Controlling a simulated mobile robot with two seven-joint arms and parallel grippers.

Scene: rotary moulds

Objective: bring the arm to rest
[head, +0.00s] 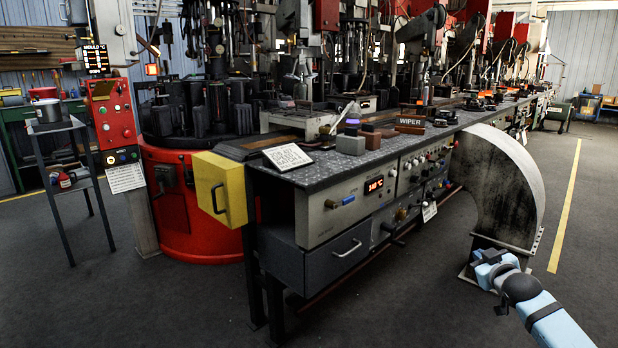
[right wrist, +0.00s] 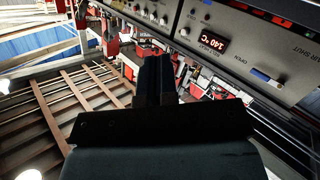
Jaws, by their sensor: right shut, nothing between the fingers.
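My right arm (head: 548,315), light blue with dark joints, comes in from the lower right of the head view. It is bent low over the floor in front of the bench's right part, and its fingertips cannot be made out there. In the right wrist view my right gripper (right wrist: 154,80) shows as dark fingers close together, shut and empty. That view is tilted, with the bench's control panel at upper right and the ceiling at left. My left gripper is not in view.
The long bench (head: 330,170) has a grey drawer (head: 335,257) and a yellow box (head: 222,190) at its near end. A curved grey guard (head: 505,185) stands close behind my right arm. A red rotary machine (head: 195,205) and dark side table (head: 58,125) are left. Floor in front is clear.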

